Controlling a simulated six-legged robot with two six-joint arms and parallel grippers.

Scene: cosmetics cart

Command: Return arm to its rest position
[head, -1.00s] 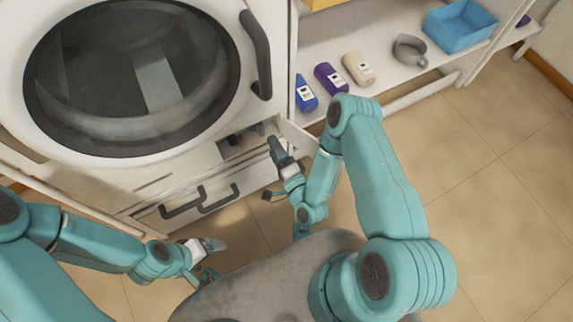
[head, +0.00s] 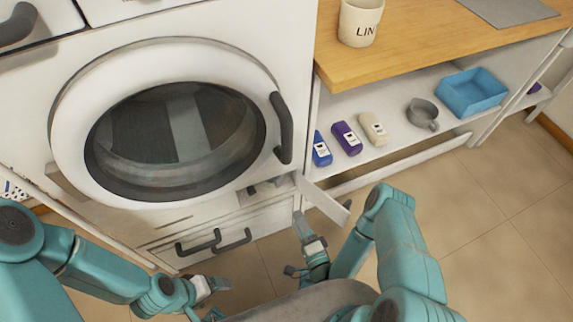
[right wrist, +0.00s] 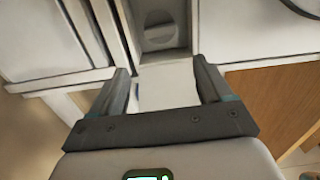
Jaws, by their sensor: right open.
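My right arm is bent in front of the washing machine (head: 255,60). In the head view my right gripper (head: 301,222) points up toward the machine, just below its small open drawer compartment (head: 268,187). In the right wrist view the fingers of my right gripper (right wrist: 162,72) are apart with nothing held between them. A white panel and the compartment (right wrist: 160,22) lie beyond the fingertips. My left gripper (head: 222,296) hangs low at the front, clear of the machine; its finger gap is unclear.
A white flap (head: 324,203) sticks out right of the compartment, close to my right gripper. The shelf at right holds a blue bottle (head: 321,149), purple bottle (head: 346,139), cream bottle (head: 373,129), grey cup (head: 422,114) and blue bin (head: 471,93). Floor at right (head: 490,220) is clear.

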